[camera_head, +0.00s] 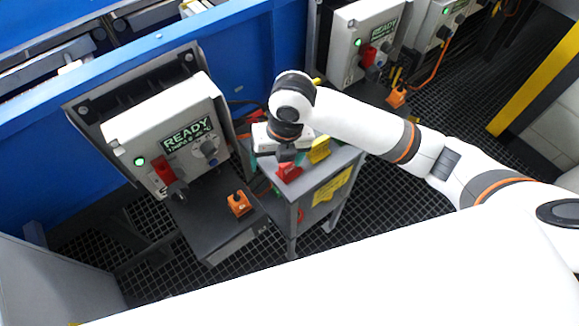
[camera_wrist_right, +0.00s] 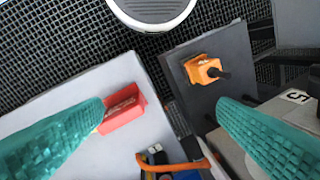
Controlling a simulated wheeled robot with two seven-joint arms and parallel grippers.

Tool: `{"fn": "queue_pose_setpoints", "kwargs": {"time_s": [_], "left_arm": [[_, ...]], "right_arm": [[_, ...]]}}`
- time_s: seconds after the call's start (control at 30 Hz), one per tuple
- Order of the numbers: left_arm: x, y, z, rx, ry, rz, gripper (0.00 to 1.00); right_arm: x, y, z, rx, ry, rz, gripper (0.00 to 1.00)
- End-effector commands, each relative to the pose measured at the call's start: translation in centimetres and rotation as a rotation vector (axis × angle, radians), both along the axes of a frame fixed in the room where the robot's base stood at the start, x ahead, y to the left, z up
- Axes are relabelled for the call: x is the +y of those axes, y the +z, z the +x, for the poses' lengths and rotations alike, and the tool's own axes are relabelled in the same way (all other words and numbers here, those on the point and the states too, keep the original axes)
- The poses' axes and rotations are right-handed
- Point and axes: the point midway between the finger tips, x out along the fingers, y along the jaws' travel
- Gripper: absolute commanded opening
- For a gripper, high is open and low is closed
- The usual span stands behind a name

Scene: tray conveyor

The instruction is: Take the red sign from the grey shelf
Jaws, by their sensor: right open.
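The red sign (camera_head: 289,171) stands on top of the grey shelf (camera_head: 320,181), beside a yellow sign (camera_head: 320,149). My right gripper (camera_head: 285,156) is above the shelf, right at the red sign in the head view, its jaws partly hidden by the wrist. In the right wrist view, the red sign (camera_wrist_right: 122,109) lies close to the left teal finger, which overlaps its edge. The right gripper (camera_wrist_right: 165,125) is open with wide space between its fingers and nothing held. The grey shelf top (camera_wrist_right: 75,95) shows under the sign. My left gripper is not in view.
A white control box (camera_head: 165,125) marked READY stands left of the shelf, with an orange device (camera_head: 239,203) on the dark ledge before it. That device also shows in the wrist view (camera_wrist_right: 201,69). An orange cable (camera_wrist_right: 175,166) lies near the shelf edge. More control boxes stand behind.

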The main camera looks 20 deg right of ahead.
Motion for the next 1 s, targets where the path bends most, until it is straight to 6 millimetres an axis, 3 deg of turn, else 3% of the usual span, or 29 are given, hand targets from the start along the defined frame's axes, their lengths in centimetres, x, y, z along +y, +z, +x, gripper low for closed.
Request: {"fn": "queue_pose_setpoints", "kwargs": {"time_s": [0.1,0.3,0.63,0.87,1.0], "left_arm": [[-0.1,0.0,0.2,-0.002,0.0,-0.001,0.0],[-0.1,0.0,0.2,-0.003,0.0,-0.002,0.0],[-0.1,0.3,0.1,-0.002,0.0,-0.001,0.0],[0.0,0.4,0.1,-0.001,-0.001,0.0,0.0],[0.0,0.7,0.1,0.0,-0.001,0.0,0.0]], "right_arm": [[-2.4,1.8,1.9,-0.004,0.26,-0.102,0.82],[-4.3,2.8,3.0,0.021,0.462,-0.164,0.82],[-4.3,-2.4,2.9,0.026,0.48,-0.166,0.82],[-4.2,-4.1,3.0,0.023,0.48,-0.165,0.82],[-4.0,-6.0,3.2,0.025,0.477,-0.165,0.82]]}}
